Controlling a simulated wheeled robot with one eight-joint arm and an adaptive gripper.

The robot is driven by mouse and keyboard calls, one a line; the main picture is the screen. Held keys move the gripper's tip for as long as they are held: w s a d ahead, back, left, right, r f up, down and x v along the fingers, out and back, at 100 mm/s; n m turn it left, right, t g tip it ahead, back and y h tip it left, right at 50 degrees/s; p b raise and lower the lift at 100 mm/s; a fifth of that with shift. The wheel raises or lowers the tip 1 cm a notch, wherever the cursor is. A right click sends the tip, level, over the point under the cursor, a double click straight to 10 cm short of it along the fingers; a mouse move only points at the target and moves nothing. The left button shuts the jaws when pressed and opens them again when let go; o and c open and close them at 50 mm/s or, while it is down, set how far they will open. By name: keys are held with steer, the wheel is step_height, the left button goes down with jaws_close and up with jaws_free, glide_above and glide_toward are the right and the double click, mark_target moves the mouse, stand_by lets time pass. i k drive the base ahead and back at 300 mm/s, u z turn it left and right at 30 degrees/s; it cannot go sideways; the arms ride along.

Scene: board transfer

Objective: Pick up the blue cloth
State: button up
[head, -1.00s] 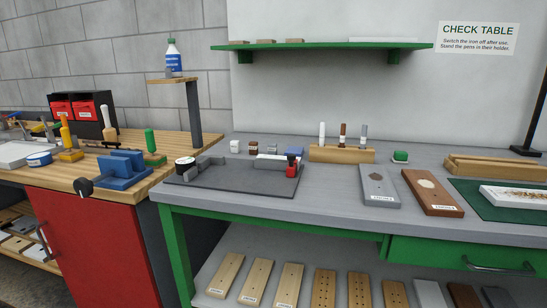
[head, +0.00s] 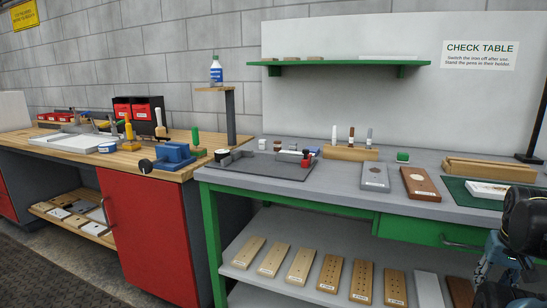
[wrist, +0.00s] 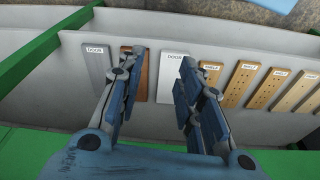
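A small blue patch that looks like the blue cloth (head: 313,150) lies on the grey check table, near the back, just behind a red-and-black item. It is small in the head view and partly hidden by that item. The wrist view does not show it. My gripper (wrist: 158,64) is open, with its two blue fingers spread and nothing between them. It hangs over the lower shelf of boards. In the head view my arm shows at the lower right, well away from the cloth.
The check table (head: 345,193) holds a dark tray (head: 250,172), a wooden pen holder (head: 350,153) and labelled boards. Its green frame edges the lower shelf (head: 320,240), where several boards lie. A wooden bench with a red cabinet (head: 150,235) stands at left.

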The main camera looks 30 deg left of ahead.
mark_target(316, 149)
steer(key=u, duration=1.05)
